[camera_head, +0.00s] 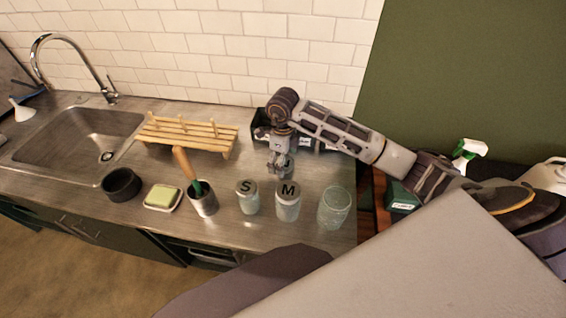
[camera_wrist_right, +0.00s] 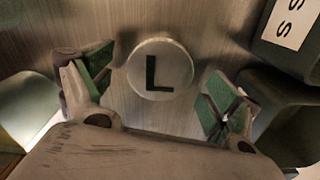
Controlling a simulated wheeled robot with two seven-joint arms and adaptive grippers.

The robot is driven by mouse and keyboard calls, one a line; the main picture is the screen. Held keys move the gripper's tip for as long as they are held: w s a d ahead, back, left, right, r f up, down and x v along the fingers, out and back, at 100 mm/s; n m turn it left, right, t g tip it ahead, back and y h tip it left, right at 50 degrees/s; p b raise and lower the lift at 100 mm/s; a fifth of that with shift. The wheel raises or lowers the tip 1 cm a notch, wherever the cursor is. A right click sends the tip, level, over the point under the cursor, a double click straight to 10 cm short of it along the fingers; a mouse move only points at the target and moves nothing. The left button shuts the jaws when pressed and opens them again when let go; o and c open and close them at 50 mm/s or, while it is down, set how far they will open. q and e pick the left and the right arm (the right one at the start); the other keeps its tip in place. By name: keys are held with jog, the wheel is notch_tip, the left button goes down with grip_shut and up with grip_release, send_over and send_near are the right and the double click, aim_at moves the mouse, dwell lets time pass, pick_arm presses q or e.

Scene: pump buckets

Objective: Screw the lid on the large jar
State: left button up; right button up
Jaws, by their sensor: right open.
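The large jar (camera_head: 334,207) is clear glass and stands open at the right end of the jar row near the counter's front edge. A round pale lid marked L (camera_wrist_right: 160,68) lies on the steel counter in the right wrist view. My right gripper (camera_head: 277,167) points down over this lid, behind the M jar, and mostly hides it in the head view. In the wrist view its two green-padded fingers (camera_wrist_right: 157,72) are spread on either side of the lid, apart from it. My left gripper is not in view.
The lidded S jar (camera_head: 248,197) and M jar (camera_head: 287,201) stand left of the large jar. A brush holder (camera_head: 204,201), a soap dish (camera_head: 163,197) and a black bowl (camera_head: 121,184) stand further left. A wooden rack (camera_head: 187,134) and dark box (camera_head: 312,135) are behind.

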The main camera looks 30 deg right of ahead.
jog(key=shift+f, duration=0.25)
jog(key=shift+c, duration=0.4)
jog(key=c, duration=0.7)
